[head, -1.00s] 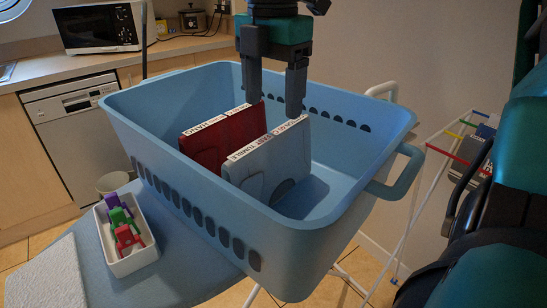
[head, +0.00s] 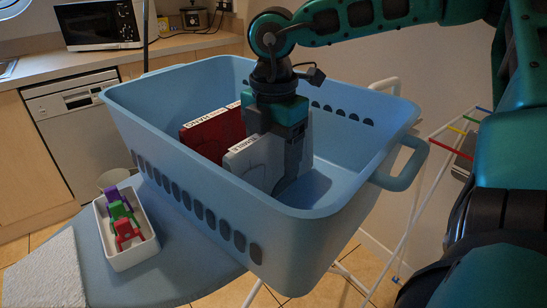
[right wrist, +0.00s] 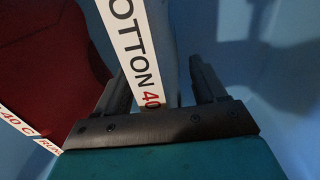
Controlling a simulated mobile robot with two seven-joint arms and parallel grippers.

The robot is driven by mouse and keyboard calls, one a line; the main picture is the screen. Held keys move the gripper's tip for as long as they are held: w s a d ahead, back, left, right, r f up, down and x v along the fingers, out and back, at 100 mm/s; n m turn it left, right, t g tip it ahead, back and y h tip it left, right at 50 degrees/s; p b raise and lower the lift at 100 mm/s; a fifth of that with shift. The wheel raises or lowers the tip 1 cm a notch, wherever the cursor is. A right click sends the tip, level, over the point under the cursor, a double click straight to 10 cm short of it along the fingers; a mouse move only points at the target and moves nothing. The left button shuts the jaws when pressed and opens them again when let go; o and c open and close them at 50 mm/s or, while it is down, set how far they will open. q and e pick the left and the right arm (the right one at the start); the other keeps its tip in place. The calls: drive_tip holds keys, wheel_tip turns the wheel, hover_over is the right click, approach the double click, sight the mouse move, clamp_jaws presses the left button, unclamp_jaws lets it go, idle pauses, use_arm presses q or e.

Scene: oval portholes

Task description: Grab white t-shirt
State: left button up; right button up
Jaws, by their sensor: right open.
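The white t-shirt (head: 250,165) looks pale grey and stands folded on edge in the blue basket (head: 215,205), with a white label strip along its top. My right gripper (head: 274,150) is down inside the basket at this t-shirt, open. In the right wrist view its fingers (right wrist: 163,75) lie one on each side of the t-shirt's top edge (right wrist: 135,45), whose label reads "COTTON 40". The gripper hides part of the t-shirt in the head view. My left gripper is not in view.
A dark red folded garment (head: 213,133) stands beside the t-shirt in the basket. It also shows in the right wrist view (right wrist: 45,60). A white tray (head: 130,258) with coloured pegs sits left of the basket on the blue board (head: 180,280). The basket's right end is empty.

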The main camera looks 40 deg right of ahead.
drive_tip(key=shift+c, duration=0.2)
drive_tip(key=c, duration=1.2)
drive_tip(key=shift+r, duration=0.1)
